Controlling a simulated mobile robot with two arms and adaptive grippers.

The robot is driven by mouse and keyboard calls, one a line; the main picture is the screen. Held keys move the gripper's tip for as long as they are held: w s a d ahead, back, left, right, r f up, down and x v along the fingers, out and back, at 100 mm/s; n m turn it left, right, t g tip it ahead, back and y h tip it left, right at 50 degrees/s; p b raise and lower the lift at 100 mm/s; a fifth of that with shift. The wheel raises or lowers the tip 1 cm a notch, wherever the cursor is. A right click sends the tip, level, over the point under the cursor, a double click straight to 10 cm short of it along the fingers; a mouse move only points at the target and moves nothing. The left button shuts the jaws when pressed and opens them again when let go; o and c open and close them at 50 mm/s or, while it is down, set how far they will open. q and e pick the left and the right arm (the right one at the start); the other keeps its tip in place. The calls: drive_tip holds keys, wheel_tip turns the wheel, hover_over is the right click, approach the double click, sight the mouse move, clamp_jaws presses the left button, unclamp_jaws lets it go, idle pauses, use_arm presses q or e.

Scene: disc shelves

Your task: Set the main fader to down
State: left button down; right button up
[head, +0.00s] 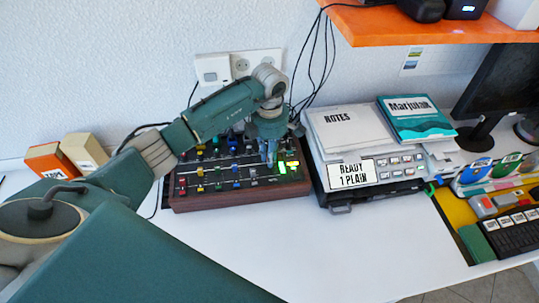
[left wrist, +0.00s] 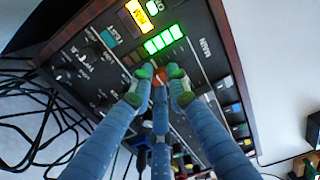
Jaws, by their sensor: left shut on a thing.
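The mixer (head: 240,200) is a dark panel in a brown wooden case, with several coloured knobs and fader caps. My left gripper (head: 270,158) reaches down over its right part, beside the lit green meter. In the left wrist view the gripper (left wrist: 160,84) is shut on a small orange-red cap (left wrist: 160,77), which looks like the main fader, near the printed word MAIN. The fingers hide much of the cap and its slot, so its exact position is unclear. My right gripper is not in view.
A printer (head: 395,170) with papers and a teal Marjulak book (head: 415,118) stands right of the mixer. An orange shelf (head: 430,25) hangs above. Black cables (left wrist: 30,115) lie beside the mixer. The white table (head: 320,250) is clear in front.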

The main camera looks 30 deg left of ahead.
sight(271, 173)
use_arm(q)
drive_tip(key=shift+s+d+p, duration=0.3)
drive_tip(key=shift+s+d, duration=0.3)
drive_tip(key=shift+s, duration=0.2)
drive_tip(key=shift+s+d+p, duration=0.25)
drive_tip(key=shift+s+d, duration=0.35)
drive_tip(key=shift+s, duration=0.15)
drive_tip(key=c, duration=1.6)
unclamp_jaws()
drive_tip(key=shift+c, duration=0.2)
wheel_tip(271, 173, up, 12)
